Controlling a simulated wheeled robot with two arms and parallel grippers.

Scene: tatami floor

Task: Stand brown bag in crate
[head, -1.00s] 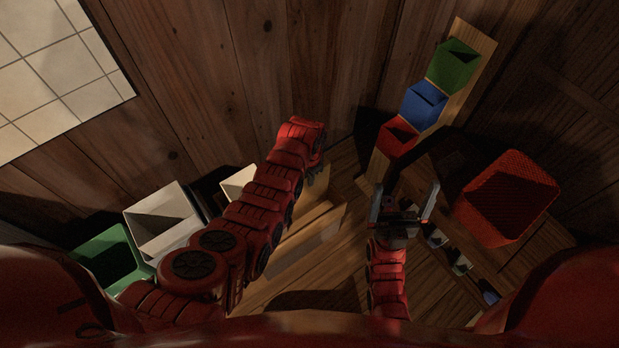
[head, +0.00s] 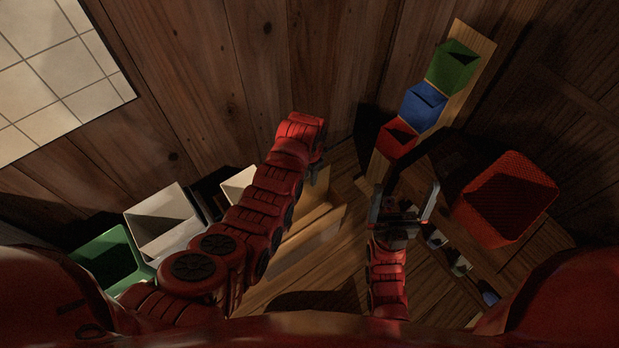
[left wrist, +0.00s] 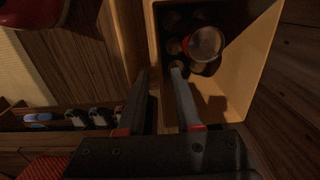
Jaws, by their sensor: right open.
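I cannot make out a brown bag for certain in either view. An open tan wooden crate (head: 330,215) stands below my left arm. In the left wrist view the crate (left wrist: 255,60) holds several round items and a clear round-topped thing (left wrist: 205,44). My left gripper (head: 316,172) is mostly hidden by its arm in the head view. In the left wrist view its fingers (left wrist: 161,72) are apart by the crate's wall, with nothing clearly between them. My right gripper (head: 404,203) is open and empty, right of the crate.
Green (head: 452,66), blue (head: 423,104) and red (head: 396,139) containers stand on a narrow board at the wall. A red basket (head: 507,198) stands at the right, beside a low rack of footwear (left wrist: 100,116). White (head: 163,222) and green (head: 110,262) bins stand at the left.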

